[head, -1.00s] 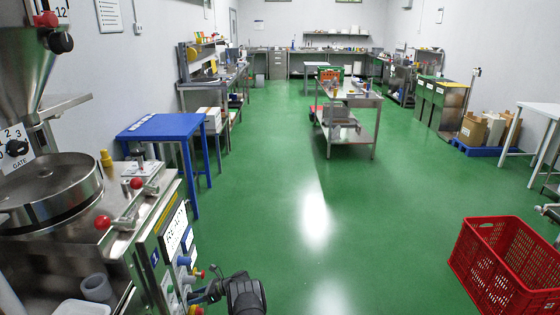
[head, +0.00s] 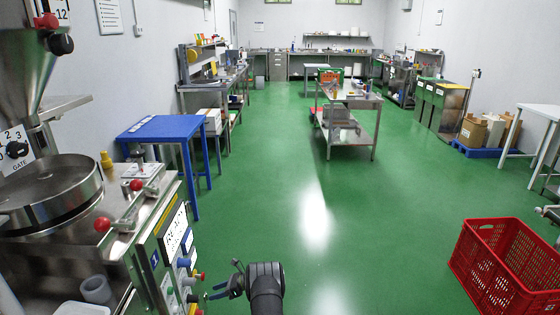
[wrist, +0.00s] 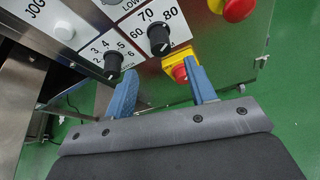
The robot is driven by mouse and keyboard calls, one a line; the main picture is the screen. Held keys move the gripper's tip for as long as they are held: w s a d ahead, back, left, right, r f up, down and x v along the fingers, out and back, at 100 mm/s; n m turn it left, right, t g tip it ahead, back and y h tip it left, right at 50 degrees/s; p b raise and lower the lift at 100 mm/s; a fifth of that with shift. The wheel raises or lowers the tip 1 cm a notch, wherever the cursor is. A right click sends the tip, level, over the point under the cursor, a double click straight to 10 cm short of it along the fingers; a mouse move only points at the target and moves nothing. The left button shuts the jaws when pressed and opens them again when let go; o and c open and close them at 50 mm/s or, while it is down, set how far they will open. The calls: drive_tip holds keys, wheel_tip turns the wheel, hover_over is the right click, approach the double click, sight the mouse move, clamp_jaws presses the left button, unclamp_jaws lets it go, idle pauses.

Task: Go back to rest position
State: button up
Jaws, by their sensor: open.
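My gripper (head: 228,281) is in the lower middle of the head view, just right of the machine's control panel (head: 172,262). In the wrist view my gripper (wrist: 160,88) shows two blue fingers, spread apart with nothing between them. Beyond the fingers is the panel with black knobs (wrist: 159,40) marked with numbers. A red button on a yellow base (wrist: 180,68) shows beyond the right finger; I cannot tell from this view whether they touch. Another red button (wrist: 238,8) is at the top right.
The steel packing machine (head: 50,190) fills the left side. A blue table (head: 165,128) stands behind it. A red crate (head: 505,265) is on the floor at the lower right. The green floor between is clear. A steel cart (head: 350,98) stands farther back.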

sight(198, 299)
drive_tip(key=s+v, duration=0.1)
drive_tip(key=v, duration=0.6)
drive_tip(key=x, duration=1.1)
drive_tip(key=w+x, duration=0.1)
drive_tip(key=x, duration=0.4)
drive_tip(key=shift+a+f, duration=0.15)
drive_tip(key=shift+a, duration=0.3)
drive_tip(key=shift+s+n+t, duration=0.15)
drive_tip(key=shift+n+t, duration=1.25)
drive_tip(key=shift+n, duration=0.7)
drive_tip(key=shift+s+n+t+y, duration=0.1)
drive_tip(key=shift+n+t+y, duration=0.2)
drive_tip(key=shift+n+t, duration=1.4)
drive_tip(key=shift+s+d+r+n+g, duration=0.15)
drive_tip(key=shift+s+d+n+g, duration=0.05)
drive_tip(key=shift+d, duration=0.4)
drive_tip(key=shift+s+d+r+n+g, duration=0.15)
drive_tip(key=shift+d+n+g, duration=0.05)
drive_tip(key=shift+d, duration=0.4)
